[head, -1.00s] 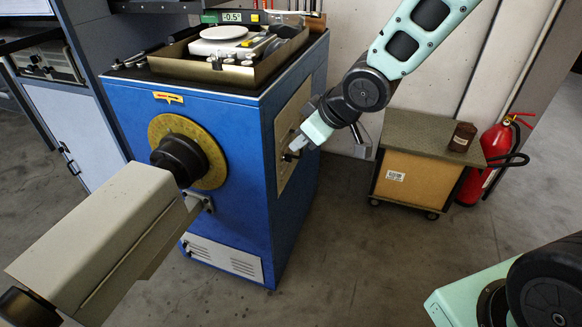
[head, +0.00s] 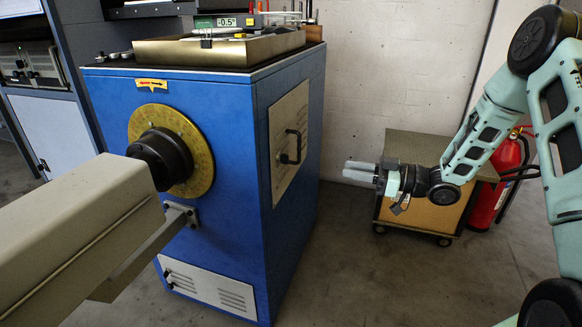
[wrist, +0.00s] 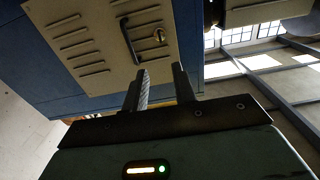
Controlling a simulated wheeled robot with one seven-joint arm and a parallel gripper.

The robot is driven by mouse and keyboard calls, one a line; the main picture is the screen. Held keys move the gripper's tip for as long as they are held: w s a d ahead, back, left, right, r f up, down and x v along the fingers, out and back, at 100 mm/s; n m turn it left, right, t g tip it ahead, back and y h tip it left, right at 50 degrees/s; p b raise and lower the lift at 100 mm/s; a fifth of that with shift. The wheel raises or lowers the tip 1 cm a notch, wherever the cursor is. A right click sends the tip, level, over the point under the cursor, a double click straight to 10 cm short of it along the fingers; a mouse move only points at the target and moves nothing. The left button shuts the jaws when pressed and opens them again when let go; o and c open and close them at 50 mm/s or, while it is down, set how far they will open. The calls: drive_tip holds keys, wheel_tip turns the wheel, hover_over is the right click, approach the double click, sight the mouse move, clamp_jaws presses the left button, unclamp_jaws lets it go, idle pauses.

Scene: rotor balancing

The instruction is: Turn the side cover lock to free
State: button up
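The side cover (head: 277,120) is a beige louvred panel on the right side of the blue machine, and it sits flat in place. It carries a black bar handle (head: 299,143). The lock (head: 284,159) shows small and dark beside the handle's lower end.
A low wheeled cabinet (head: 420,214) and a red fire extinguisher (head: 490,190) stand behind my arm. A brass-coloured tray (head: 215,52) is on the machine's top. A beige beam (head: 80,225) reaches to the machine's front dial (head: 204,160).

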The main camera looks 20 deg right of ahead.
sight(284, 159)
drive_tip(key=b+x, duration=0.2)
drive_tip(key=x, duration=1.5)
drive_tip(key=shift+b, duration=0.4)
drive_tip(key=shift+c, duration=0.4)
clamp_jaws()
